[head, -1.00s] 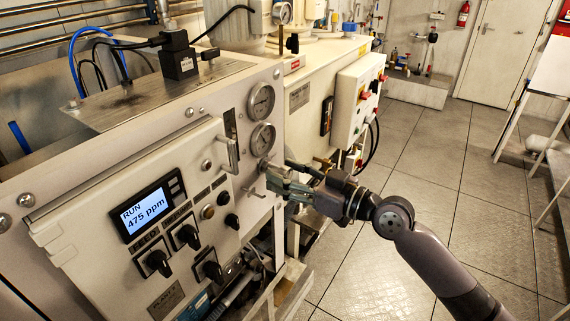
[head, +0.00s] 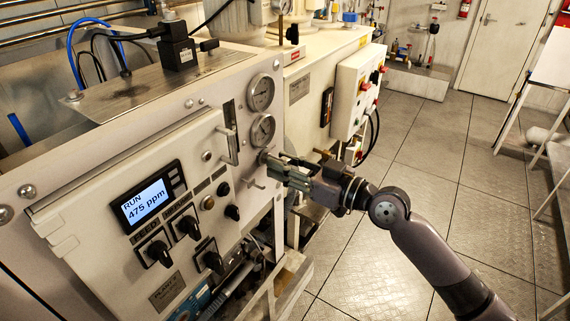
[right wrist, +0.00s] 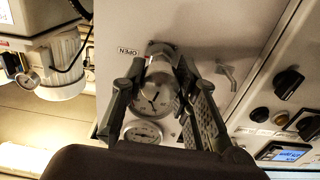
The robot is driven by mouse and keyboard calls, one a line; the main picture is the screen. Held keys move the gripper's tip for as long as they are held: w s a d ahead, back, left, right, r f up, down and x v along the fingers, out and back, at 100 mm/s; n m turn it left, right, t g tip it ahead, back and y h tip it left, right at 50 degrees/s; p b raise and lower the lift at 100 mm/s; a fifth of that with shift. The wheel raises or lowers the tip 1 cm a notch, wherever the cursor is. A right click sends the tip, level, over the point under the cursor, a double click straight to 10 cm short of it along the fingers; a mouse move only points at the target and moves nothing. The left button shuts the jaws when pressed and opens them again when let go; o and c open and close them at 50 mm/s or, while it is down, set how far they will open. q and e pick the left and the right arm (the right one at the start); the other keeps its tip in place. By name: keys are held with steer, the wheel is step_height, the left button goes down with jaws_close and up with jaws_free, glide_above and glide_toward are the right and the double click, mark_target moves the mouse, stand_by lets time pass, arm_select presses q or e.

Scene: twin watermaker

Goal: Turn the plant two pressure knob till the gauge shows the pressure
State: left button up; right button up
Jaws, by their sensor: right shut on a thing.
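The pressure knob (head: 264,156) is a small grey knob on the front panel, just below two round gauges. In the head view my right gripper (head: 272,163) comes from the right with its fingers around the knob, hiding part of it. In the right wrist view, the knob (right wrist: 159,60) is between the fingertips, beside an OPEN label, and my right gripper is shut on it. The upper gauge (head: 261,92) and lower gauge (head: 263,130) have white dials; their readings are too small to tell. The left gripper is out of view.
The panel has a display (head: 147,203) reading RUN 475 ppm, several black switches (head: 158,253) and a metal handle (head: 230,145) near the gauges. A second machine with a white control box (head: 357,92) stands behind.

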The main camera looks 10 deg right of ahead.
jaws_close()
steer(key=shift+m, duration=0.3)
steer(key=m, duration=0.3)
steer(key=shift+m+p, duration=0.8)
steer(key=shift+m, duration=1.6)
steer(key=o, duration=1)
jaws_free()
